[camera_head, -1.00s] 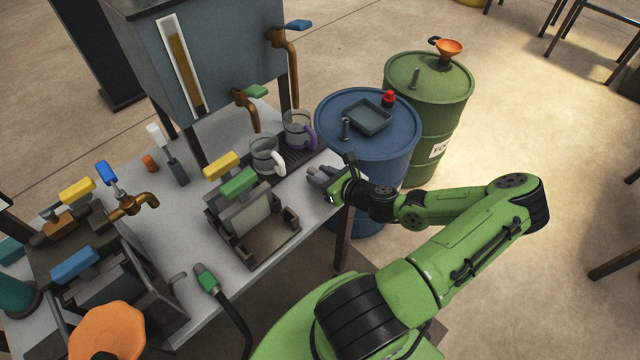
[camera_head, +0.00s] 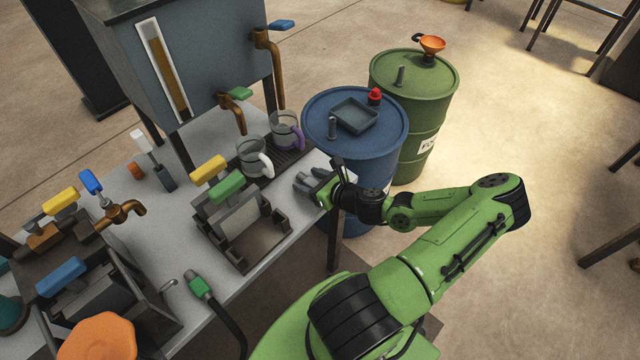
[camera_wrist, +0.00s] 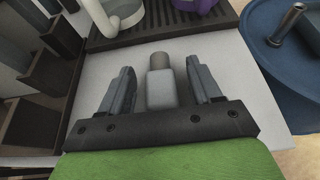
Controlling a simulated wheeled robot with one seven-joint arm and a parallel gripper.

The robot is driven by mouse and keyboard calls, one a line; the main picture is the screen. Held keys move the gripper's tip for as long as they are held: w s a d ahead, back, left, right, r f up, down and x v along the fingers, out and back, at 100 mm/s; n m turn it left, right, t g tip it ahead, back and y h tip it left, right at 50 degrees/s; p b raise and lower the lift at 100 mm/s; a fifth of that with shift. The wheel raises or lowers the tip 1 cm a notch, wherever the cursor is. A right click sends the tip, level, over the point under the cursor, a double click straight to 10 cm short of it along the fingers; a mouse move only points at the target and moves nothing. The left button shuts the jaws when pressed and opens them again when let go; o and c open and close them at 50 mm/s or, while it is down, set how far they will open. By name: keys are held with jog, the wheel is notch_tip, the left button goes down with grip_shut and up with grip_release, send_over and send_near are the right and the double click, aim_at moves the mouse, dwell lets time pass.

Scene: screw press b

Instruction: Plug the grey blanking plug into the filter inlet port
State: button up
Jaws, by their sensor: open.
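The grey blanking plug (camera_wrist: 162,90) lies on the pale tabletop in the wrist view, a light grey block with a narrower, darker end pointing away from me. My gripper (camera_wrist: 160,66) is open, with one finger on each side of the plug and a visible gap on both sides. In the head view my gripper (camera_head: 306,181) is low at the right end of the bench, and its fingers make the plug hard to pick out. I cannot tell which opening is the filter inlet port.
Two jugs (camera_head: 251,159) stand on a dark slatted drip tray just behind my gripper. A press-like frame with a green handle (camera_head: 227,187) is to the left. A blue drum (camera_head: 395,140) stands close by the bench's right end.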

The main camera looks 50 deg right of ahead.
jog(key=p+v, duration=0.4)
jog(key=v, duration=1.1)
jog(key=shift+s, duration=0.35)
